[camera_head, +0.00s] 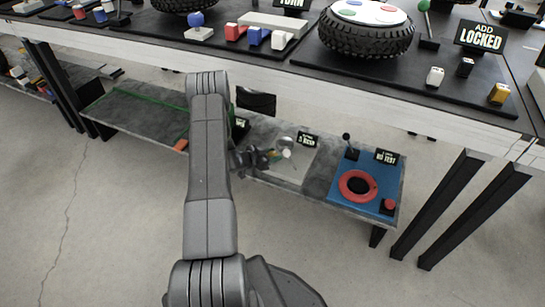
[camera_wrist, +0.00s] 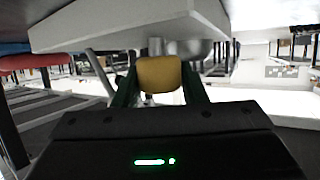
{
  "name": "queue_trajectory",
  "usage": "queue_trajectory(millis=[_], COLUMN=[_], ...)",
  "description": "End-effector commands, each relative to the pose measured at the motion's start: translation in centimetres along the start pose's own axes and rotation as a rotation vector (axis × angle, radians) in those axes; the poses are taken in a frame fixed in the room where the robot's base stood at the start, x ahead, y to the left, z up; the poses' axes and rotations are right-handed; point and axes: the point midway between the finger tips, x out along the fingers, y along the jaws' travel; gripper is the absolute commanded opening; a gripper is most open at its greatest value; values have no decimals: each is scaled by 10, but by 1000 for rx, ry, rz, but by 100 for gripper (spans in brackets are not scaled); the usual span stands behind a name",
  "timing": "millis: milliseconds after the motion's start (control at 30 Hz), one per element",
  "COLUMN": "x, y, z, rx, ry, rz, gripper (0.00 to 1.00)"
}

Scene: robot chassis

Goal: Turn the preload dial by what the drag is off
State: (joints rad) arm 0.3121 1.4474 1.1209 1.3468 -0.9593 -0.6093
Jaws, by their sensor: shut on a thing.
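My gripper (camera_head: 270,156) reaches over the low bench, beside a small round silver-white part (camera_head: 286,153). In the wrist view, its two dark green fingers (camera_wrist: 160,82) are shut on a yellow piece (camera_wrist: 160,74). A grey metal cylinder (camera_wrist: 183,48) shows just behind the yellow piece; I cannot tell whether they are joined. I cannot make out which part is the preload dial, and no drag reading is legible. The wrist and forearm hide part of the bench in the head view.
The low bench also holds a blue plate (camera_head: 340,197) with a red ring (camera_head: 357,186), a black lever (camera_head: 347,146) and a red button (camera_head: 388,205). Small black signs (camera_head: 307,139) stand behind.

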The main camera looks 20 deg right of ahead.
Motion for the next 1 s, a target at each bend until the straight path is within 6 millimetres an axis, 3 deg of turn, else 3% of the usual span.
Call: queue_trajectory(millis=[467, 1000], x=[1, 0], y=[0, 0], z=[1, -1], rx=[105, 120], ry=[1, 2], rz=[251, 292], gripper=[15, 15])
